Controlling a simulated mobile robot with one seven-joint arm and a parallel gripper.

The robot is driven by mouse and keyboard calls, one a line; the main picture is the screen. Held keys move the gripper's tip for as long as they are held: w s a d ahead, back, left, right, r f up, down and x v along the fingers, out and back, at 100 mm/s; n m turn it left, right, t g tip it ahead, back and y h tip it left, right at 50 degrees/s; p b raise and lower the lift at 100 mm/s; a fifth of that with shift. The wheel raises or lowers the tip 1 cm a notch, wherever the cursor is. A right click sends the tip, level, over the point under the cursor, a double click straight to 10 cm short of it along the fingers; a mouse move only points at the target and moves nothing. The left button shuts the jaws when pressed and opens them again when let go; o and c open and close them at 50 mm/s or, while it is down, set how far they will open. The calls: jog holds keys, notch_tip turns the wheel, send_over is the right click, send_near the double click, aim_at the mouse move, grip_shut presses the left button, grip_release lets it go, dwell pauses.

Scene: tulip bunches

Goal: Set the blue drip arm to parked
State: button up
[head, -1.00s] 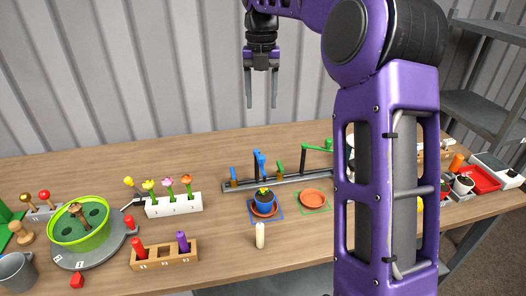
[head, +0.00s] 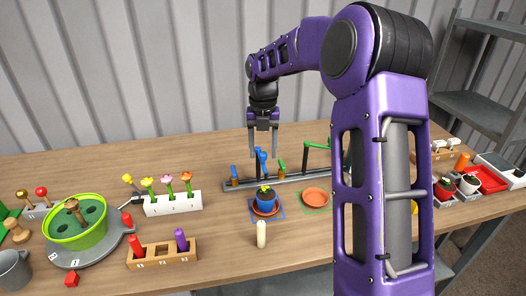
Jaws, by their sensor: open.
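The blue drip arm (head: 261,160) stands on a grey rail near the middle of the table, behind a blue pot (head: 266,197). The pot sits on a terracotta saucer inside a blue square outline. My gripper (head: 262,156) is open, pointing down, with its fingertips at about the top of the blue drip arm in the picture. I cannot tell whether they touch it. A green drip arm (head: 316,145) stands farther right on the rail and is partly hidden by my arm.
An empty terracotta saucer (head: 316,196) lies in a green outline. A cream candle-like peg (head: 261,234) stands in front. A white flower block (head: 172,203), a wooden peg block (head: 163,255) and a green bowl (head: 56,239) stand left. A red tray (head: 486,178) is far right.

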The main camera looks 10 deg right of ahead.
jog(key=shift+f, duration=0.1)
grip_shut()
dwell(0.3)
dwell(1.1)
